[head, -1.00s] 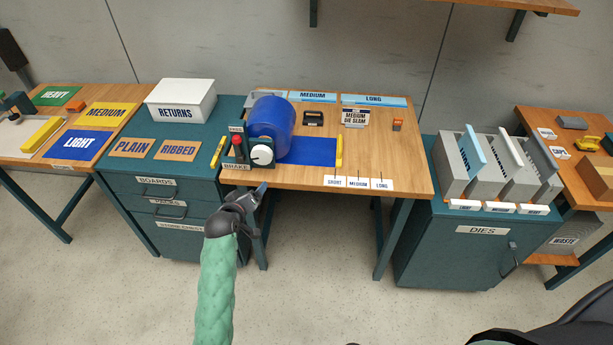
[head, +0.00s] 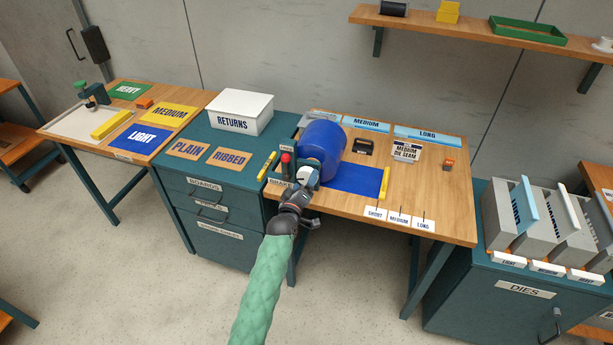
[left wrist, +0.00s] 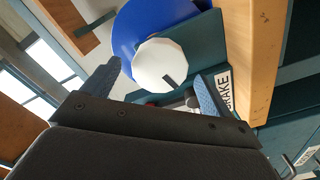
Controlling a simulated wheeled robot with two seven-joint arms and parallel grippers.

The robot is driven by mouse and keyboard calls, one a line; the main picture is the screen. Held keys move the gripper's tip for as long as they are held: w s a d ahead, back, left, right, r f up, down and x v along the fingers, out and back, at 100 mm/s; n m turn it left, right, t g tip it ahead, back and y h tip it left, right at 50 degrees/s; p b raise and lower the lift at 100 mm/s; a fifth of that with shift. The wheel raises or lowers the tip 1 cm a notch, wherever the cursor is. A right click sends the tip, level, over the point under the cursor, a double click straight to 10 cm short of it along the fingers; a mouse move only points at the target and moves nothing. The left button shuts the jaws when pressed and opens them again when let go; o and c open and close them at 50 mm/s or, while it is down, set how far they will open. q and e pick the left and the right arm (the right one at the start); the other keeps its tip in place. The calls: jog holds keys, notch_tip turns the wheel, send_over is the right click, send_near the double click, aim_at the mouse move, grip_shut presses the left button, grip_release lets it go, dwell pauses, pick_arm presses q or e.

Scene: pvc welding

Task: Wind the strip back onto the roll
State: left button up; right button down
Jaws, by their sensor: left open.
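The blue roll (head: 322,150) stands on the wooden bench behind a teal bracket. Its blue strip (head: 357,179) lies flat to the right on the bench top, with a yellow bar (head: 384,184) at its end. My left gripper (head: 308,192) is at the front of the bench by the brake unit, in front of the roll. The left wrist view shows its two fingers (left wrist: 155,85) open, with a white faceted knob (left wrist: 165,64) beyond and between them. Nothing is held. A red-topped lever (head: 286,160) stands left of the knob. My right gripper is not in view.
A white RETURNS box (head: 240,112) sits on the teal cabinet at left. A yellow marker-like piece (head: 266,165) lies left of the lever. A black item (head: 362,147) and length cards (head: 400,218) are on the bench. The right part of the bench top is mostly clear.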

pick_arm(q)
jog(key=shift+p+x, duration=0.35)
jog(key=shift+x, duration=1)
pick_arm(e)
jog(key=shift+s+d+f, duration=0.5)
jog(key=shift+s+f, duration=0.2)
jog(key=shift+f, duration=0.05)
pick_arm(q)
jog(key=c, duration=1.4)
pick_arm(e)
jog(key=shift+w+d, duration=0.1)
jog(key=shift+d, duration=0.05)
